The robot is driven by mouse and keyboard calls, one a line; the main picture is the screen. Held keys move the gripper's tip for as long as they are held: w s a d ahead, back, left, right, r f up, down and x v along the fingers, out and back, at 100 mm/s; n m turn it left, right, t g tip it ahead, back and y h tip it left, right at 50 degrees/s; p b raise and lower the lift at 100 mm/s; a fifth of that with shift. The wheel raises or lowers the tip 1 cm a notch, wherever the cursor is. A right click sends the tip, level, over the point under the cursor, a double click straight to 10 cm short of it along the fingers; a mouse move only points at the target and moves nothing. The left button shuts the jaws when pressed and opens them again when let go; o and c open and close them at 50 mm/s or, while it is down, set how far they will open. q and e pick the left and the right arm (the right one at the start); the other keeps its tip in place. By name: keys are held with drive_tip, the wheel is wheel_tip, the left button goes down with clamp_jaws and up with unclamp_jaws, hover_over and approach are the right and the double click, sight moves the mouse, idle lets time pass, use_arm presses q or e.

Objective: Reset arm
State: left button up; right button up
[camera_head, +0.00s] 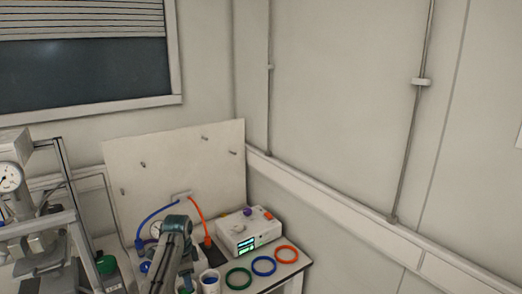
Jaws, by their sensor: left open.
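My left arm rises from the bottom edge, left of the middle, with a dark teal-grey joint at its top. My left gripper (178,264) is low in the picture in front of the bench and is open. Its fingertips are small and hard to make out, and I see nothing held in it. My right gripper is not in view.
A pegged board (190,160) stands behind. A framed apparatus with a gauge (10,178) stands left.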

use_arm(q)
drive_tip(key=s+a+f+n, duration=0.1)
drive_tip(key=s+f+n, duration=0.1)
drive_tip(key=s+f, duration=0.35)
drive_tip(key=s+a+f+n+t, duration=0.1)
drive_tip(key=s+f+n, duration=0.1)
drive_tip(key=s, duration=0.7)
drive_tip(key=s+a+f+n, duration=0.1)
drive_tip(key=s+f+n, duration=0.1)
drive_tip(key=s+f, duration=0.35)
drive_tip(key=s+r+n+t, duration=0.1)
drive_tip(key=s+r+n, duration=0.3)
drive_tip(key=s, duration=1)
drive_tip(key=s+r+n+t, duration=0.15)
drive_tip(key=s+r, duration=0.35)
drive_tip(key=s, duration=0.9)
drive_tip(key=a+f+n+g+y+b, duration=0.1)
drive_tip(key=a+f+g+b, duration=0.2)
drive_tip(key=f, duration=3.2)
drive_tip(key=s+a+f+b, duration=0.1)
drive_tip(key=s+f+b, duration=0.4)
drive_tip(key=s+f, duration=1.3)
wheel_tip(320, 180, down, 4)
drive_tip(key=shift+f, duration=0.2)
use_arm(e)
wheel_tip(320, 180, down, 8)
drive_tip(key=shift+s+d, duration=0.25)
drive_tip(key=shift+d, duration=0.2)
